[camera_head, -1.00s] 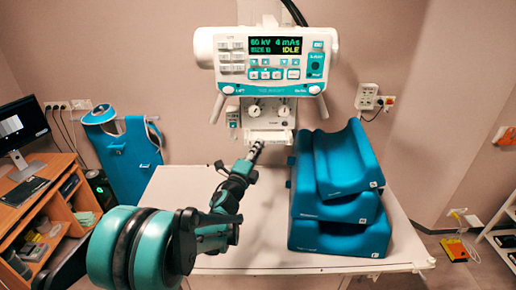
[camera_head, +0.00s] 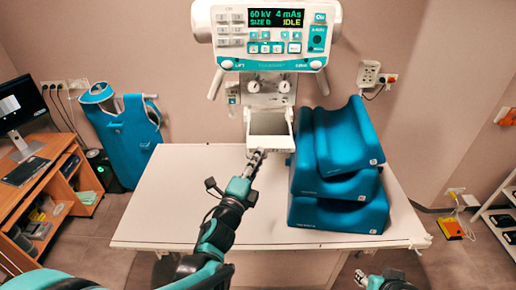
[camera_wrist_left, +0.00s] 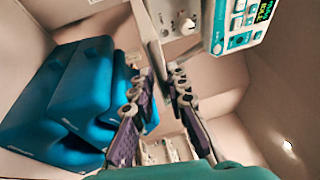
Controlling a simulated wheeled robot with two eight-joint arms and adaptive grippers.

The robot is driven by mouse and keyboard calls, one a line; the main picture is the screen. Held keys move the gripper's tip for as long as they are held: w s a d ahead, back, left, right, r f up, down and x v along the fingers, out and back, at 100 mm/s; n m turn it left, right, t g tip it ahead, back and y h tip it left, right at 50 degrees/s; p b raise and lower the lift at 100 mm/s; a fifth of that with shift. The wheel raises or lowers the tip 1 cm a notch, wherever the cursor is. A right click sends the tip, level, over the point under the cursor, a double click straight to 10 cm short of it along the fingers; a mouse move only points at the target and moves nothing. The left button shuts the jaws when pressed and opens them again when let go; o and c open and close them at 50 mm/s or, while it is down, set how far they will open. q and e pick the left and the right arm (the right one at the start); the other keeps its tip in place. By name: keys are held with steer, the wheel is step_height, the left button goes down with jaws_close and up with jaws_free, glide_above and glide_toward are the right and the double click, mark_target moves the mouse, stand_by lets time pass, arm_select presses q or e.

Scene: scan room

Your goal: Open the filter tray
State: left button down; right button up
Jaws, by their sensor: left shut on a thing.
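The filter tray (camera_head: 283,145) is a pale, open-topped drawer under the X-ray head (camera_head: 266,38). It stands pulled out towards me, and its grey inside shows. My left gripper (camera_head: 257,156) is shut on the tray's front edge, near its left end. The exact hold is small and partly hidden by the fingers. In the left wrist view, the two fingers of my left gripper (camera_wrist_left: 162,72) show with pale parts of the unit behind and between them. My right gripper (camera_head: 362,278) shows only partly at the bottom edge, away from the tray; its jaw state is unclear.
Blue stacked cushions (camera_head: 338,212) stand on the white table (camera_head: 165,205), just right of the tray. The table's left side is clear. A desk with a monitor (camera_head: 20,108) and a hanging blue apron (camera_head: 125,140) are at left. A shelf rack (camera_head: 497,215) is at right.

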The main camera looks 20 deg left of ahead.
arm_select(q)
steer(key=shift+s+d+r, duration=0.15)
steer(key=shift+s+r, duration=0.05)
steer(key=c, duration=1.6)
jaws_free()
steer(key=shift+s, duration=0.1)
steer(key=shift+c, duration=0.2)
steer(key=s+f, duration=0.1)
steer(key=s, duration=0.7)
steer(key=shift+a, duration=0.4)
arm_select(e)
steer(key=shift+s+r, duration=0.1)
steer(key=shift+s, duration=0.1)
